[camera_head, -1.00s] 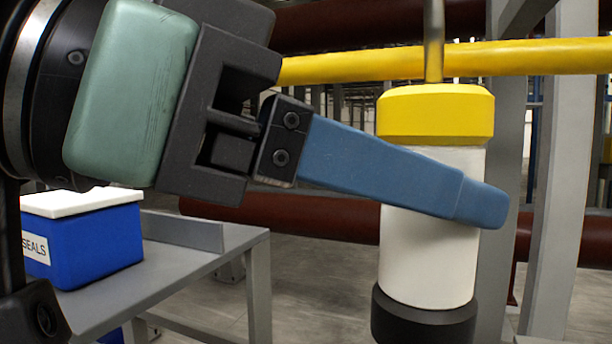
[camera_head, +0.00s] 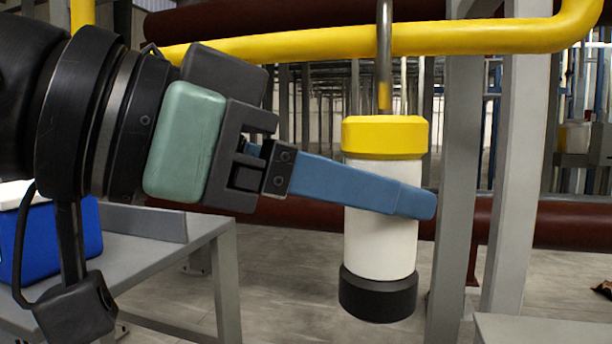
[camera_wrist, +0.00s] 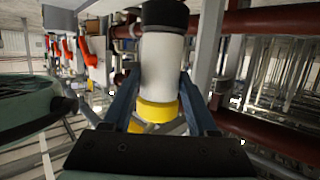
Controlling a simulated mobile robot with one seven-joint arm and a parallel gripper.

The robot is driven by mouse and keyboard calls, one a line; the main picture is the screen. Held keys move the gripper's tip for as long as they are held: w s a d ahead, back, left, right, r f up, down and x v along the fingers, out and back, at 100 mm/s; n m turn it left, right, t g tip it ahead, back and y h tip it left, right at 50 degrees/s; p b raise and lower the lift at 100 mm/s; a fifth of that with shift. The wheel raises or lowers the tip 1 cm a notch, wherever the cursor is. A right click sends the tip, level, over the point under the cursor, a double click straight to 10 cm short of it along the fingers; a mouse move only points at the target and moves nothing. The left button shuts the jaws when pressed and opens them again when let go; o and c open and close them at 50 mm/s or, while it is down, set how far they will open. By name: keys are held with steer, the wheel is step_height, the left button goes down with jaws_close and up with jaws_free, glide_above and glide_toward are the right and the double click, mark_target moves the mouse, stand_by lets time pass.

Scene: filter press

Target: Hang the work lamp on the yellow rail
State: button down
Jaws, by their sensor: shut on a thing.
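The work lamp (camera_head: 382,245) is a white cylinder with a yellow top collar, a black base and a thin metal rod rising from the top. It hangs upright, clear of the floor. My gripper (camera_head: 412,200) is shut on its white body, with a blue finger across the near side. The wrist view shows the lamp (camera_wrist: 163,62) inverted between both blue fingers (camera_wrist: 158,88). The yellow rail (camera_head: 450,38) runs across the top of the head view. The rod passes in front of it in the picture; its upper end is out of frame, so I cannot tell whether it touches.
A grey table (camera_head: 180,262) with a blue box (camera_head: 60,245) stands at the left. Grey posts (camera_head: 462,190) rise just right of the lamp. A dark red pipe (camera_head: 560,222) runs behind. A grey surface (camera_head: 545,328) shows at the bottom right.

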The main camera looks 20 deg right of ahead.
steer(key=shift+f, duration=0.15)
steer(key=shift+c, duration=0.5)
jaws_free()
